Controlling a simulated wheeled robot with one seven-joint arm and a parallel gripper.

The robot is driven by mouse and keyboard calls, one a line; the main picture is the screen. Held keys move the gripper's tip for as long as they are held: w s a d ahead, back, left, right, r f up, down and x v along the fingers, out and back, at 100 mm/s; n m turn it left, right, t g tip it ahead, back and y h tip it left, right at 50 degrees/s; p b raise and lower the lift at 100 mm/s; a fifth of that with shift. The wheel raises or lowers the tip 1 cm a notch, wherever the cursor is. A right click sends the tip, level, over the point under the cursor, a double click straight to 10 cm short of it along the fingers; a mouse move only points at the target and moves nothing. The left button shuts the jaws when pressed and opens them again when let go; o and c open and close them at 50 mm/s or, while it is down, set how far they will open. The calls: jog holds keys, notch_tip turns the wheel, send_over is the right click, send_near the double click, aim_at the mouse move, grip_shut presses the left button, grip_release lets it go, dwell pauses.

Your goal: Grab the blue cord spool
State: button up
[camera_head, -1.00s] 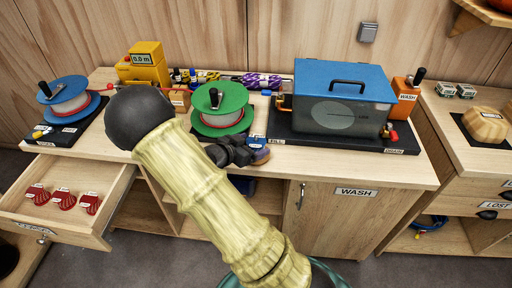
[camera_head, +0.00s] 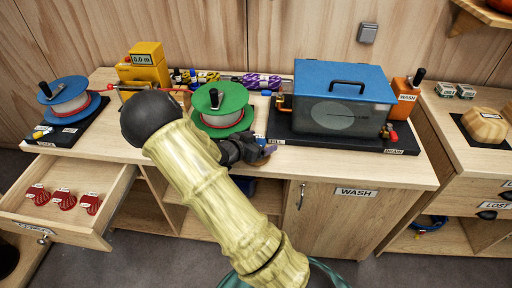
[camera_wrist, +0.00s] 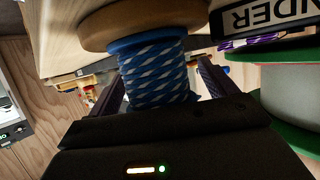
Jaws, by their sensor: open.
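The blue cord spool (camera_wrist: 155,72) fills the middle of the wrist view. Blue-and-white patterned cord is wound on it below a round wooden flange. In the head view the spool (camera_head: 268,152) is small, near the bench's front edge, and partly hidden by my gripper. My gripper (camera_head: 250,151) is at the spool. In the wrist view my gripper (camera_wrist: 163,82) is open, with one dark finger on each side of the cord. I cannot tell whether either finger touches it.
A green reel (camera_head: 220,108) stands close behind my gripper. The blue-lidded wash tank (camera_head: 343,98) on its black base stands to the right. A blue reel (camera_head: 68,100) stands far left. An open drawer (camera_head: 110,190) with red items juts out at lower left.

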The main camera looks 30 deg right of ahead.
aim_at(260, 138)
jog(key=c, duration=1.1)
jog(key=shift+r, duration=0.1)
notch_tip(260, 138, up, 18)
jog(key=p, duration=0.2)
jog(key=shift+p, duration=0.3)
